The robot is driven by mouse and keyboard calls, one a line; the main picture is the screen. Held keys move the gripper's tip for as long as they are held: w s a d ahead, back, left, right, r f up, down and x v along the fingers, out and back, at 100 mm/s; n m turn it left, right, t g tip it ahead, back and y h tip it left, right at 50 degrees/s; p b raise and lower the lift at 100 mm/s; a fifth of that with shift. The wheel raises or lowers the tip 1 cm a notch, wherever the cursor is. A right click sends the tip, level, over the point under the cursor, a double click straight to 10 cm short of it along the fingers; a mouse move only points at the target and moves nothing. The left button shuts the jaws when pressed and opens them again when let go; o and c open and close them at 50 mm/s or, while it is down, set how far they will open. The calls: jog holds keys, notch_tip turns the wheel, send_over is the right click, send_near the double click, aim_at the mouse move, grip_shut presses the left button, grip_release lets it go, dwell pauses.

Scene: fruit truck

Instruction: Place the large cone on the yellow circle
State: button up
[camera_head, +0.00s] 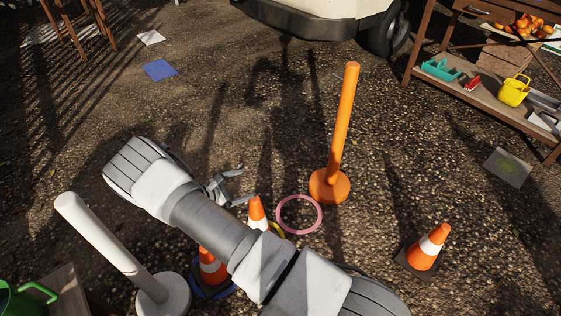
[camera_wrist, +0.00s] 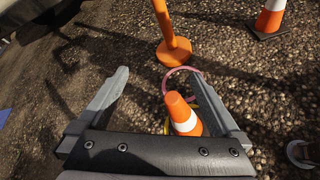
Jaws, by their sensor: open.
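An orange and white cone (camera_head: 257,213) is partly hidden behind my arm, with part of a yellow circle (camera_head: 276,230) at its foot. My gripper (camera_head: 241,186) is open and empty near this cone. In the wrist view, the cone (camera_wrist: 181,115) shows between the open fingers of my gripper (camera_wrist: 159,74), apart from both in the picture. A second cone (camera_head: 425,249) stands upright on a dark base at the right. A third cone (camera_head: 211,267) is partly covered by my arm, with a blue ring (camera_head: 204,291) at its foot. I cannot tell for certain which cone is large.
A pink ring (camera_head: 299,214) lies beside an orange pole (camera_head: 342,125) on a round base. A white pole (camera_head: 105,235) stands at the left. A wooden shelf (camera_head: 480,95) is at the upper right. The ground between pole and right cone is clear.

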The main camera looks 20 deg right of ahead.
jog(key=s+d+r+m+g+y, duration=0.15)
jog(key=s+r+m, duration=0.25)
jog(key=r, duration=0.5)
jog(key=s+d+r+m+g+y, duration=0.1)
jog(key=s+r+m+y, duration=0.2)
jog(key=r, duration=0.7)
jog(key=s+d+r+m+g+y, duration=0.15)
jog(key=s+r+m, duration=0.25)
jog(key=r, duration=0.5)
jog(key=s+a+r+m+t+y, duration=0.1)
jog(key=s+r+m+t+y, duration=0.1)
jog(key=s+r, duration=0.4)
jog(key=s+a+r+m+t+y, duration=0.2)
jog(key=s+r, duration=0.5)
jog(key=s, duration=0.7)
jog(key=shift+a+m+t+y, duration=0.15)
jog(key=shift+m+t+y, duration=0.15)
jog(key=shift+m+y, duration=0.7)
jog(key=shift+r, duration=0.1)
notch_tip(320, 180, up, 28)
jog(key=p, duration=2.8)
jog(key=shift+c, duration=0.2)
